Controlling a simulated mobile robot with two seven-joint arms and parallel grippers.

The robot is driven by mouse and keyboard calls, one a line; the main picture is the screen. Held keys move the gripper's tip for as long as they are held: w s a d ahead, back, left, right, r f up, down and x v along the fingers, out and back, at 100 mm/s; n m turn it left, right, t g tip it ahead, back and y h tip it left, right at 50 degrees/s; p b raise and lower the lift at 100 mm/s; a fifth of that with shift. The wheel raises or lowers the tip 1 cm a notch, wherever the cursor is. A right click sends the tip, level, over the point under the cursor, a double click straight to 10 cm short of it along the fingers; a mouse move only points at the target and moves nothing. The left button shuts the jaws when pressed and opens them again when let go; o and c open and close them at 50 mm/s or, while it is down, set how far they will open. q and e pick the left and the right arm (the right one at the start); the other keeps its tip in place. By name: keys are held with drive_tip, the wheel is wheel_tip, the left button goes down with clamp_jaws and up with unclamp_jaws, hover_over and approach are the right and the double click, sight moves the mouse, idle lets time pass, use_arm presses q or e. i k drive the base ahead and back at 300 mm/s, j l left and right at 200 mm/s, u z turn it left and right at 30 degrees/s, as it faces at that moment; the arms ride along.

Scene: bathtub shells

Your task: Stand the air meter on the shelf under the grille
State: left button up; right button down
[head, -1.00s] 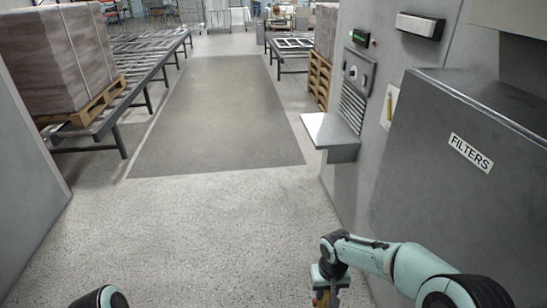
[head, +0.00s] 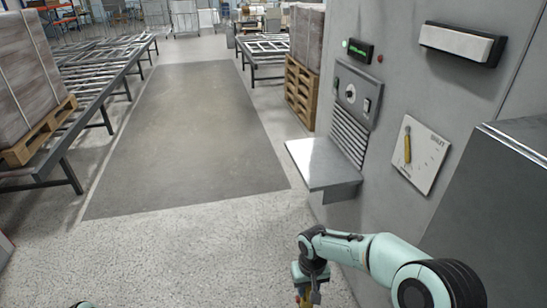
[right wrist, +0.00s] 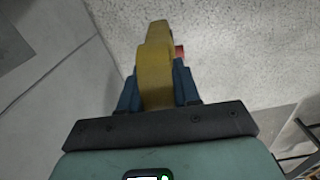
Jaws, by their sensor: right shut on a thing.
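My right gripper (head: 308,288) is low at the bottom of the head view, in front of the shelf and below it. In the right wrist view its blue fingers (right wrist: 157,88) are shut on a yellow thing with a red part at its side, which I take for the air meter (right wrist: 154,60). Only a little of it shows in the head view. The grey metal shelf (head: 318,163) juts from the wall and its top is bare. The slatted grille (head: 350,137) is just above it. My left gripper is out of view.
A control panel (head: 357,90) is above the grille. A white plate with a yellow lever (head: 408,150) is right of the shelf. A grey cabinet (head: 500,190) juts out at the right. The floor (head: 190,240) ahead is clear; roller conveyors (head: 90,85) stand left.

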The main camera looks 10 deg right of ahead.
sight(313, 159)
drive_tip(key=i, duration=1.4)
drive_tip(key=i+z, duration=0.2)
drive_tip(key=i, duration=0.2)
drive_tip(key=i+j+z, duration=0.15)
drive_tip(key=i, duration=0.25)
drive_tip(key=i+j+z, duration=0.2)
drive_tip(key=i, duration=0.15)
